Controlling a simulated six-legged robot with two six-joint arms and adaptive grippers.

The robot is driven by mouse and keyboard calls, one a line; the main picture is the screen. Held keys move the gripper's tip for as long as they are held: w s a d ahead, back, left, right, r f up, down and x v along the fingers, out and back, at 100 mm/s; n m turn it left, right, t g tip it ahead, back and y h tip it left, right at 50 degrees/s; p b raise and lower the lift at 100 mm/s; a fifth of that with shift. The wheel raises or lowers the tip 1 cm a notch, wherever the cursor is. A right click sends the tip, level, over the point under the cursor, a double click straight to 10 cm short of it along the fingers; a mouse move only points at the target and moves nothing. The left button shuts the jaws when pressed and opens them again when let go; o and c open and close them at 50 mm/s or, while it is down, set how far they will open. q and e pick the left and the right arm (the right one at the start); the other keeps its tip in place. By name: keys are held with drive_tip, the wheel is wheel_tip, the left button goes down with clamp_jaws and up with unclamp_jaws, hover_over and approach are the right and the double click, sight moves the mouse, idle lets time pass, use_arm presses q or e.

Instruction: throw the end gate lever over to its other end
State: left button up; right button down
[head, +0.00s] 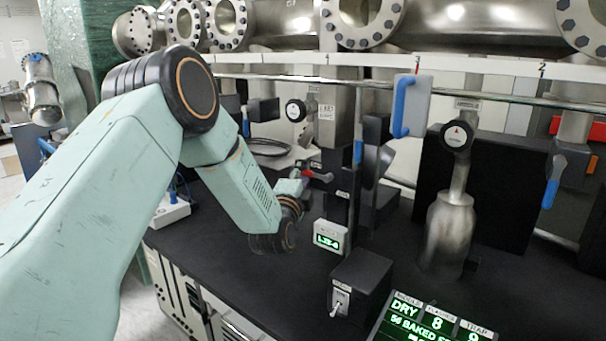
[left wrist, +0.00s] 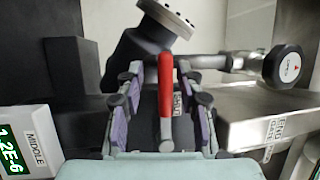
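The end gate lever (left wrist: 166,85) has a red grip and a metal lower part. It stands upright in the left wrist view, beside an END GATE label (left wrist: 277,128). My left gripper (left wrist: 163,110) is open, with one finger on each side of the lever and a visible gap to both. In the head view my left gripper (head: 306,181) is small and partly hidden by its own wrist, at the red lever (head: 323,176). The lever's pivot is partly hidden. My right gripper is in neither view.
A switch box (head: 360,282) is in front. The black bench (head: 220,255) is bare at the front left.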

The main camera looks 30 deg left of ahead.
use_arm(q)
drive_tip(key=shift+s+d+r, duration=0.25)
drive_tip(key=shift+s+r, duration=0.1)
drive_tip(key=shift+r, duration=0.1)
drive_tip(key=shift+w+a+f, duration=0.2)
drive_tip(key=shift+w+f, duration=0.15)
drive_tip(key=shift+w, duration=0.1)
drive_tip(key=c, duration=0.4)
drive_tip(key=shift+s+r, duration=0.2)
drive_tip(key=shift+s, duration=0.05)
clamp_jaws()
